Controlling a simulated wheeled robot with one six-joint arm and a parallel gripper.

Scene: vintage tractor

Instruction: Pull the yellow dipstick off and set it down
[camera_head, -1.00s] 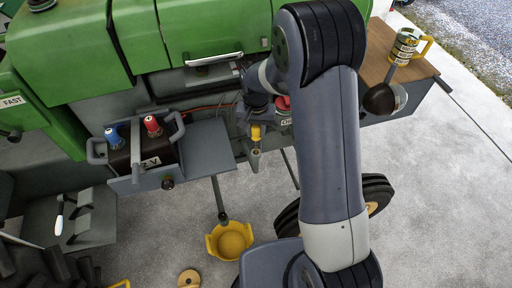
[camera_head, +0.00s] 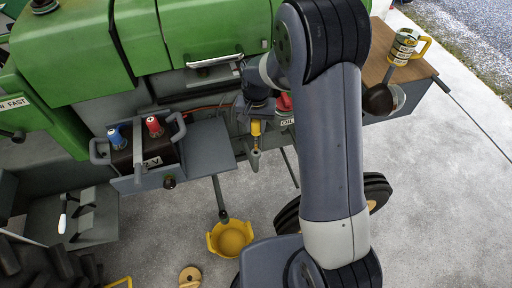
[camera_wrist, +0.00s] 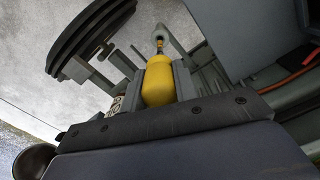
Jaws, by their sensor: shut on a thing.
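The yellow dipstick (camera_head: 256,128) is upright beside the tractor's side, just above a grey tube (camera_head: 255,155). My gripper (camera_head: 256,122) is shut on its yellow handle, coming from above. In the wrist view the handle (camera_wrist: 158,82) sits between my two fingers (camera_wrist: 160,88), and its thin lower end points at the mouth of the grey tube (camera_wrist: 161,38). I cannot tell how much of the stick is inside the tube.
A battery box (camera_head: 147,163) with red and blue knobs stands left of a grey shelf (camera_head: 205,150). A red cap (camera_head: 284,102) is close right of my gripper. A yellow basin (camera_head: 230,239) is on the floor.

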